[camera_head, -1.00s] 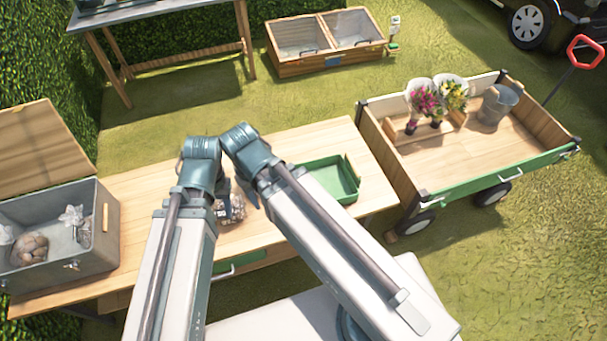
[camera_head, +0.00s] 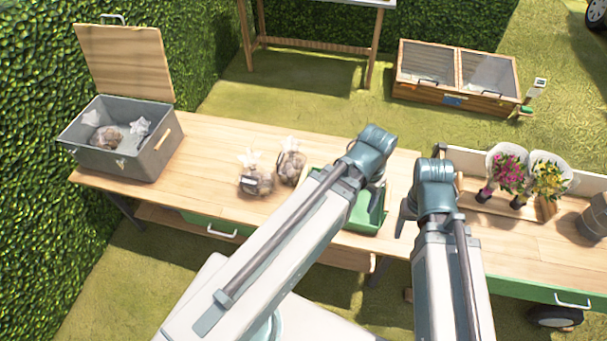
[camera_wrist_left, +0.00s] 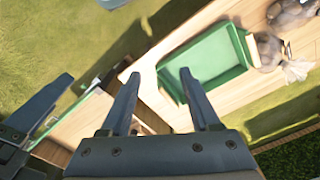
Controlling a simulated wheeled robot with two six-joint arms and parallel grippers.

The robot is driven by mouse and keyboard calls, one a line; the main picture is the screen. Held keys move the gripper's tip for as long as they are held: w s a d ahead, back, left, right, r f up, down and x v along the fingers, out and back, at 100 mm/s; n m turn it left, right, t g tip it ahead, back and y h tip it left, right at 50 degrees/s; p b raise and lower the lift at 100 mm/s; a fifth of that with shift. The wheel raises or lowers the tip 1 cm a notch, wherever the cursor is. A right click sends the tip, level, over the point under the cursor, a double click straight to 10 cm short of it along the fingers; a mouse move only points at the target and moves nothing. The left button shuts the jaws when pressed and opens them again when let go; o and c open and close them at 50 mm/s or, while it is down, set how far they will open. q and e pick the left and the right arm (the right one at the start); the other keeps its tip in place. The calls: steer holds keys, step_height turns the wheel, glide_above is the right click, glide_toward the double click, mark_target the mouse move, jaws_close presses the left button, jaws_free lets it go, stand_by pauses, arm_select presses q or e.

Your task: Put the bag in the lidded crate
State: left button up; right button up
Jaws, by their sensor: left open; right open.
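The lidded crate (camera_head: 157,158) is a grey box at the table's left end, its wooden lid (camera_head: 125,62) standing open. Inside are a clear bag of brown produce (camera_head: 105,138) and whitish bag tops. Two more clear tied bags stand on the table: a front one (camera_head: 257,182) and one right of it (camera_head: 291,165). Both also show at the upper right of the left wrist view (camera_wrist_left: 290,12) (camera_wrist_left: 268,50). My left gripper (camera_wrist_left: 163,88) is open and empty near the green tray, right of the bags. My right gripper (camera_head: 407,212) is open, farther right; its fingers are partly hidden.
The green tray (camera_wrist_left: 205,58) lies on the wooden table (camera_head: 215,135) right of the bags. A cart (camera_head: 540,245) with flower bouquets and a bucket stands at the right. The tabletop between crate and bags is clear. A hedge borders the left.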

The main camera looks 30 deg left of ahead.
arm_select(q)
steer(key=w+a+f+t+h+b, duration=0.2)
steer(key=w+a+f+b, duration=0.4)
steer(key=w+a+f, duration=0.15)
steer(key=n+t+b, duration=0.2)
steer(key=t+b, duration=0.5)
steer(key=b, duration=0.8)
glide_toward(290, 157)
steer(key=shift+y, duration=0.3)
steer(key=b+x, duration=0.5)
steer(key=shift+d+f+b, duration=0.1)
steer(key=shift+f+b, duration=0.05)
steer(key=shift+b, duration=0.2)
steer(key=shift+w+d+f, duration=0.1)
steer(key=shift+w+f, duration=0.15)
steer(key=shift+w, duration=0.2)
arm_select(e)
step_height(290, 157, down, 30)
steer(key=shift+a, duration=0.15)
arm_select(q)
steer(key=shift+b, duration=0.3)
